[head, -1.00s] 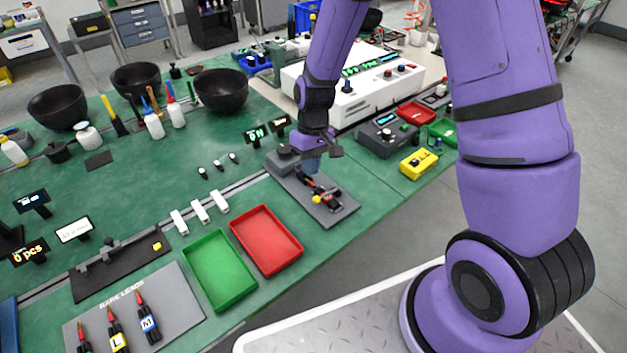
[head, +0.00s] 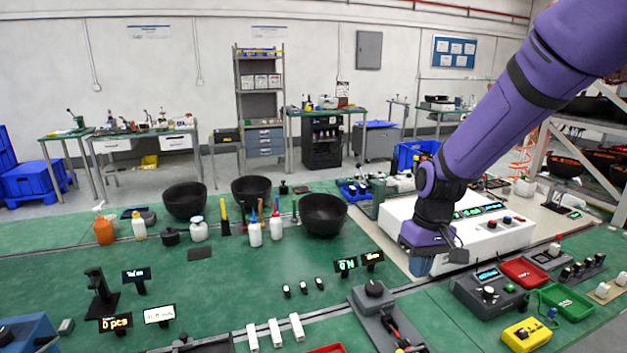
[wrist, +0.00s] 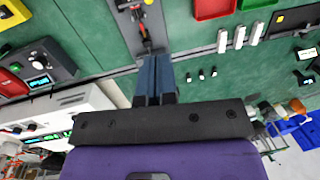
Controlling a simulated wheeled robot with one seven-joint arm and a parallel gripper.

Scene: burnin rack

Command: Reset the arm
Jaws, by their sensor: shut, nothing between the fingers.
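My purple arm reaches in from the upper right in the head view. Its gripper (head: 420,264) hangs above the bench, in front of the white instrument box. In the wrist view the two blue fingers (wrist: 155,75) are together with nothing between them. A grey fixture plate (head: 361,297) with a dark knob block and a red and black tool (head: 392,330) lies below and left of the gripper in the head view. The wrist view shows the tool (wrist: 146,40) beyond the fingertips, apart from them as far as I can tell.
The white instrument box (head: 470,238) stands behind the gripper. Right of the plate are a grey meter box (head: 488,290), a red tray (head: 525,273), a green tray (head: 567,302) and a yellow box (head: 527,335). Black bowls (head: 323,214) and bottles stand at the back left.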

